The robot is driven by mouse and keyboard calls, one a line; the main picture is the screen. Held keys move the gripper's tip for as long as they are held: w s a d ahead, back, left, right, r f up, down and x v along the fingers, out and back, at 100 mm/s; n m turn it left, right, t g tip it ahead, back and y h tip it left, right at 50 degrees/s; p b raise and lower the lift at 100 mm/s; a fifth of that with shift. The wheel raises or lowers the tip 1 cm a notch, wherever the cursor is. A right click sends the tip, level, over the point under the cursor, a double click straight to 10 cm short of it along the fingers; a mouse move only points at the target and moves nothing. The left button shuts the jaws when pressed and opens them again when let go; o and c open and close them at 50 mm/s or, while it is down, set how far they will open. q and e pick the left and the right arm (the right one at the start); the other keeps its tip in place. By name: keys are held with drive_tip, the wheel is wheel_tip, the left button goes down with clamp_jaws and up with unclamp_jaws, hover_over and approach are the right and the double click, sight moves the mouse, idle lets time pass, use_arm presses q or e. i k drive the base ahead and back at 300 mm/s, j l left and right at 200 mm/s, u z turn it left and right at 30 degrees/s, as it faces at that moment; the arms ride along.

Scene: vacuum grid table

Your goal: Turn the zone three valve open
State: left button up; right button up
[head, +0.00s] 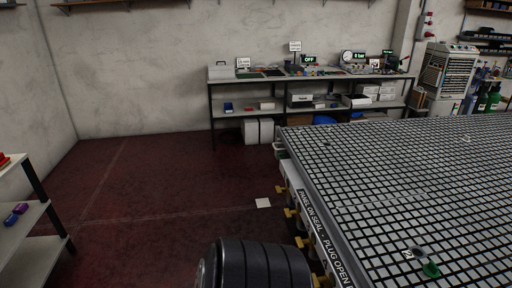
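The vacuum grid table (410,180) fills the right side of the head view. Several yellow valve handles stick out along its left side, among them a far one (280,189), a middle one (291,213) and a nearer one (301,242). Another yellow handle (322,281) is cut by the bottom edge. I cannot read which valve is zone three, nor tell which valves are open. Neither of my grippers is in view.
A green plug (431,271) and a small tag with a 2 (408,254) are on the grid. A workbench (232,82) with gauges stands at the back wall. A shelf rack (35,222) is at left.

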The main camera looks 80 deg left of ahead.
sight(299, 242)
drive_tip(key=u, duration=2.15)
drive_tip(key=j+u, duration=0.1)
drive_tip(key=j, duration=0.15)
